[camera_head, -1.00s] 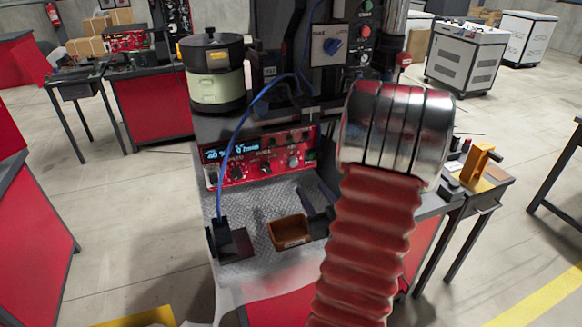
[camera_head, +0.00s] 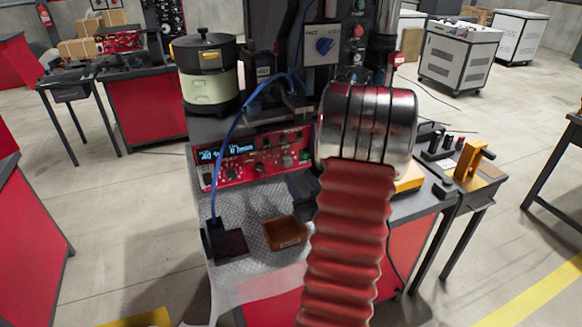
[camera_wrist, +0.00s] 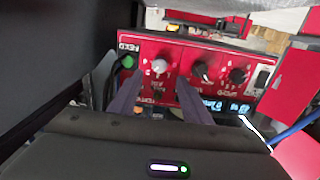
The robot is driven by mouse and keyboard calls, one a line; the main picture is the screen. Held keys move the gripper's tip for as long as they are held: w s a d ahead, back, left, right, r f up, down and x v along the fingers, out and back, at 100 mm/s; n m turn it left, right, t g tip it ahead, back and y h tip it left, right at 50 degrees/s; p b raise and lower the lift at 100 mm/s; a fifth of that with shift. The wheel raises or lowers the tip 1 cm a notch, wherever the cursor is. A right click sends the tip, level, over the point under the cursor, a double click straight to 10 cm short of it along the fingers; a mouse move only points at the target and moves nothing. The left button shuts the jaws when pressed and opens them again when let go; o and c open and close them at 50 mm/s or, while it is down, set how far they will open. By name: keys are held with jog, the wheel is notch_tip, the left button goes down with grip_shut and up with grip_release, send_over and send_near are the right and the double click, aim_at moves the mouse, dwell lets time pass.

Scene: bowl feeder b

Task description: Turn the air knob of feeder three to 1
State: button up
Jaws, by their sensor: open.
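The red feeder panel (camera_head: 228,177) stands at the back of the bench in the head view, with a lit display and a row of small knobs. In the wrist view the panel (camera_wrist: 180,47) appears upside down. It carries a pale knob (camera_wrist: 158,66), two black knobs (camera_wrist: 203,70) (camera_wrist: 237,75) and a green button (camera_wrist: 127,62). My gripper (camera_wrist: 160,77) is open, its two dark fingertips on either side of the pale knob. I cannot tell whether they touch it. The lettering and the knob's setting are too blurred to read.
A green and black bowl unit (camera_head: 207,75) stands at the back left. A brown bin (camera_head: 285,233) lies on the bench below. A blue hose (camera_head: 232,130) arcs past the panel's left side.

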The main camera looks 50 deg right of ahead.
aim_at(288, 163)
jog(key=x, duration=0.7)
jog(key=shift+w+d, duration=0.15)
jog(key=shift+w, duration=0.1)
jog(key=shift+c, duration=0.2)
jog(key=c, duration=1)
